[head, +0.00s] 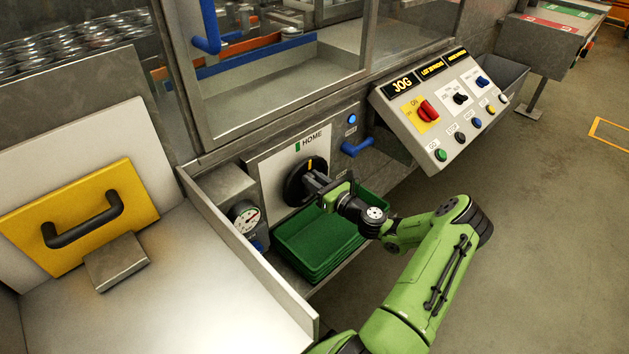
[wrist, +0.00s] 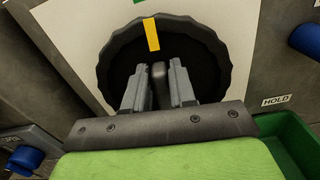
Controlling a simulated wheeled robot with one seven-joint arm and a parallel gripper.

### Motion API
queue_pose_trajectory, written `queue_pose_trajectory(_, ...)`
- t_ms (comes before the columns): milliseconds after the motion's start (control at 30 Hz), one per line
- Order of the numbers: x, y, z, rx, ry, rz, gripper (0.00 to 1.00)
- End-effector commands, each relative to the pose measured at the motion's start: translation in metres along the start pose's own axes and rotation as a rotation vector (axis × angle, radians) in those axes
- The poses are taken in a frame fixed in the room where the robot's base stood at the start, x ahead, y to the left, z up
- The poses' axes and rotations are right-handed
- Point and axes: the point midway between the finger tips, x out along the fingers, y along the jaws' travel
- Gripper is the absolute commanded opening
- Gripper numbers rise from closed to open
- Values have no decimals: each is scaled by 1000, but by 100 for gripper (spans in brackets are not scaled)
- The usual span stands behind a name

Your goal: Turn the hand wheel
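The hand wheel (head: 294,186) is a black disc with a scalloped rim on a white plate marked HOME. A yellow stripe on its face (wrist: 151,35) lies near the top, slightly right of the green HOME mark (head: 298,147). A dark grip (wrist: 158,74) stands out from the wheel face. My gripper (head: 316,184) is at the wheel, facing it. In the wrist view, its two grey fingers (wrist: 158,86) stand on either side of the grip, with narrow dark gaps seeming to show between. Firm contact is not visible. My gripper hides the lower wheel.
Green stacked trays (head: 318,246) lie below the wheel. The JOG control box (head: 443,107) juts out farther right. Open floor (head: 556,215) lies at the right.

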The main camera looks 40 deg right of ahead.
Motion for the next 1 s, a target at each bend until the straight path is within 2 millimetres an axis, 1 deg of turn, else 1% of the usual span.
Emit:
queue_pose_trajectory(33, 0, 0, 0, 0, 0, 0, 17)
queue_pose_trajectory(133, 0, 0, 0, 0, 0, 0, 2)
queue_pose_trajectory(167, 0, 0, 0, 0, 0, 0, 0)
queue_pose_trajectory(433, 0, 0, 0, -2, -1, 0, 0)
queue_pose_trajectory(633, 0, 3, 1, -85, -1, 0, 0)
queue_pose_trajectory(833, 0, 3, 0, -88, -2, 0, 0)
queue_pose_trajectory(867, 0, 3, 0, -88, -2, 0, 20)
queue_pose_trajectory(1000, 0, 3, 0, -88, -2, 1, 42)
